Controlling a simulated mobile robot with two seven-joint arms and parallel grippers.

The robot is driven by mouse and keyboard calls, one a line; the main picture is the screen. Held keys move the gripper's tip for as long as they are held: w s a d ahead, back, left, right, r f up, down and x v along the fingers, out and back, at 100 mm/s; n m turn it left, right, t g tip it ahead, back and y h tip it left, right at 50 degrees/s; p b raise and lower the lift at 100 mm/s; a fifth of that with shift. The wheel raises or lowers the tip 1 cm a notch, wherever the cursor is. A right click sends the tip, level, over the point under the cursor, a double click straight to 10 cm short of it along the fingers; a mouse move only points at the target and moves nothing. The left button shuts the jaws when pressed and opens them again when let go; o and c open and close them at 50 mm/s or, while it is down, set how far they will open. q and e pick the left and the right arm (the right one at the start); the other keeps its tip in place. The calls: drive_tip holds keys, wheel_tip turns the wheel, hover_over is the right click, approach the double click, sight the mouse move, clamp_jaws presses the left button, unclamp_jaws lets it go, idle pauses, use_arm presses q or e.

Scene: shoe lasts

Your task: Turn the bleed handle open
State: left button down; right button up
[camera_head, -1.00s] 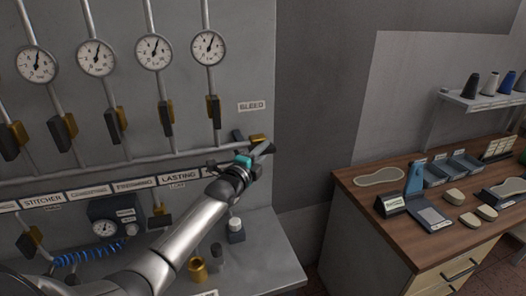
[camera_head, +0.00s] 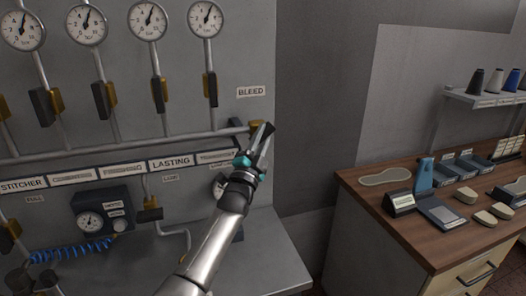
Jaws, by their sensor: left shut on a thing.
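The bleed valve's brass body (camera_head: 255,124) sits at the right end of the horizontal pipe, below the BLEED label (camera_head: 251,91). My left gripper (camera_head: 266,131) reaches up from below, with teal parts behind its dark fingers. Its fingers are shut at the valve, on the bleed handle. They hide most of the handle, so its exact angle is hard to tell. My right gripper is not in view.
Several gauges (camera_head: 205,19) and brass valves with dark handles hang left of the bleed valve. A LASTING label strip (camera_head: 171,163) runs below the pipe. A grey ledge (camera_head: 262,252) juts out underneath. A wooden workbench (camera_head: 376,212) with tools stands to the right.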

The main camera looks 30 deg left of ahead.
use_arm(q)
drive_tip(key=n+y+b, duration=0.3)
drive_tip(key=n+y, duration=0.1)
drive_tip(key=n+g+y+b, duration=0.1)
drive_tip(key=n+y+b, duration=0.3)
drive_tip(key=n, duration=0.1)
drive_tip(key=n+y+b, duration=0.4)
drive_tip(key=n, duration=0.1)
drive_tip(key=shift+f+g, duration=0.3)
drive_tip(key=n+g+y+b, duration=0.2)
drive_tip(key=n+y, duration=0.1)
drive_tip(key=n, duration=0.1)
drive_tip(key=shift+r, duration=0.1)
drive_tip(key=shift+r+n+g+y, duration=0.1)
drive_tip(key=shift+n+g+y, duration=0.4)
drive_tip(key=shift+n+g, duration=0.25)
drive_tip(key=shift+n+b, duration=0.4)
drive_tip(key=shift+n, duration=0.05)
drive_tip(key=shift+r, duration=0.1)
drive_tip(key=c, duration=0.8)
unclamp_jaws()
drive_tip(key=shift+o, duration=0.2)
